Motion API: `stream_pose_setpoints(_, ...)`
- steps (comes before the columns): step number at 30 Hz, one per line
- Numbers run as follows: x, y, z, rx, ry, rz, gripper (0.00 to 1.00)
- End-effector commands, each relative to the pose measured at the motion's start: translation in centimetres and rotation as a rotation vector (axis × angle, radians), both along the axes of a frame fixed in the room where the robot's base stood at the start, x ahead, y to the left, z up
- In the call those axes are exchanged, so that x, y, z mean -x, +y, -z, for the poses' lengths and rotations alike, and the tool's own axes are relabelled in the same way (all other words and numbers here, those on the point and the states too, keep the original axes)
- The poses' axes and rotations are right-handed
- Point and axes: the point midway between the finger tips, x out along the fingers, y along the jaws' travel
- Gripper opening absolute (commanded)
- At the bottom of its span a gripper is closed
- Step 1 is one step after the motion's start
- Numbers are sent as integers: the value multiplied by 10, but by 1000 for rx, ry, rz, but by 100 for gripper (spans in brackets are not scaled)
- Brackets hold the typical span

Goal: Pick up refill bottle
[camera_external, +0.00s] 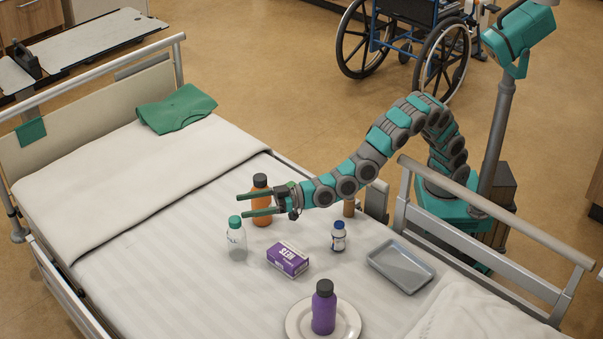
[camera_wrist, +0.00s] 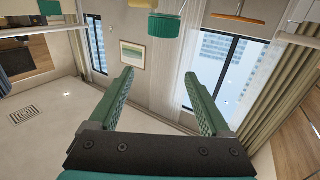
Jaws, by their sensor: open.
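Several bottles are on the bed; none bears a legible name marking it as the refill bottle. A clear bottle with a green cap (camera_external: 236,240) stands upright below and left of my fingertips. An orange bottle with a dark cap (camera_external: 261,208) stands behind my fingers, partly hidden by them. A purple bottle (camera_external: 324,310) stands on a white plate in front. A small white-and-blue bottle (camera_external: 338,237) stands right of them. My gripper (camera_external: 245,204) is open, empty and pointing left. In the wrist view my gripper (camera_wrist: 158,75) has nothing between its fingers; a green ribbed cap (camera_wrist: 165,25) shows beyond them.
A purple box (camera_external: 288,258) lies between the bottles. A grey tray (camera_external: 401,270) lies at right, and the white plate (camera_external: 293,322) is in front. A brown cylinder (camera_external: 349,207) stands below my arm. Bed rails (camera_external: 497,220) edge the mattress.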

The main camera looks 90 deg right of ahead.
Motion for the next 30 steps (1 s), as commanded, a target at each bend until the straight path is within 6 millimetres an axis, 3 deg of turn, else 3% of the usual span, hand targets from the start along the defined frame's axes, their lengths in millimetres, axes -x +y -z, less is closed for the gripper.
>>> stream_pose_setpoints(3,0,0,34,3,3,-1,82)
stream_pose_setpoints(9,-1,0,62,-2,0,0,82)
stream_pose_setpoints(23,-28,7,63,-3,0,-1,82)
stream_pose_setpoints(30,-55,15,64,-2,0,-1,82)
